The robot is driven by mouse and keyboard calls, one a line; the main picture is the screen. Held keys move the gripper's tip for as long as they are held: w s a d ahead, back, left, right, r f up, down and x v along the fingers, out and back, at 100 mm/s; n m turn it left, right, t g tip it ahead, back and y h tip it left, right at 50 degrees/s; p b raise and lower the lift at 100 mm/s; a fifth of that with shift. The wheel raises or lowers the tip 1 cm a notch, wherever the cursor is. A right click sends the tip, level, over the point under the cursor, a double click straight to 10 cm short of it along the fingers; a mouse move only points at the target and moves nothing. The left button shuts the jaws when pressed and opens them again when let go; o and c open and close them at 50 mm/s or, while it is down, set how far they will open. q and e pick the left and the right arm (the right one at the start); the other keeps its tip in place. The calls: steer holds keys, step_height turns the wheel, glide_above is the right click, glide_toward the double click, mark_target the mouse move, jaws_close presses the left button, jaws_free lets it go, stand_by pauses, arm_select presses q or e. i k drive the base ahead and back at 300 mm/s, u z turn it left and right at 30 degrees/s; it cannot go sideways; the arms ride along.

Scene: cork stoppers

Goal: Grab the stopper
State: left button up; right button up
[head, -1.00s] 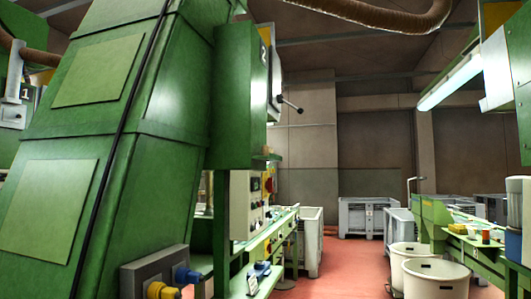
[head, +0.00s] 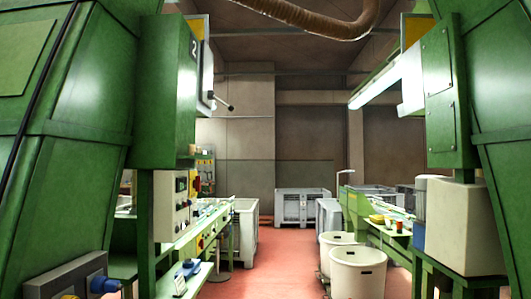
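No cork stopper can be made out in the head view. Neither of my grippers is in view. A green workbench (head: 376,209) on the right carries small yellow and reddish items (head: 380,219), too small to identify. Another green bench (head: 205,222) runs along the left side, with a small blue device (head: 188,268) on a lower shelf.
Large green machines stand at the left (head: 75,150) and right (head: 505,110). White bins (head: 357,272) stand on the right of the aisle. Grey crates stand at the back (head: 301,207) and left (head: 245,235). The red floor (head: 283,262) between is clear.

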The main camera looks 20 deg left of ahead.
mark_target(191, 150)
steer(key=z, duration=0.2)
steer(key=i, duration=2.05)
steer(key=u, duration=2.8)
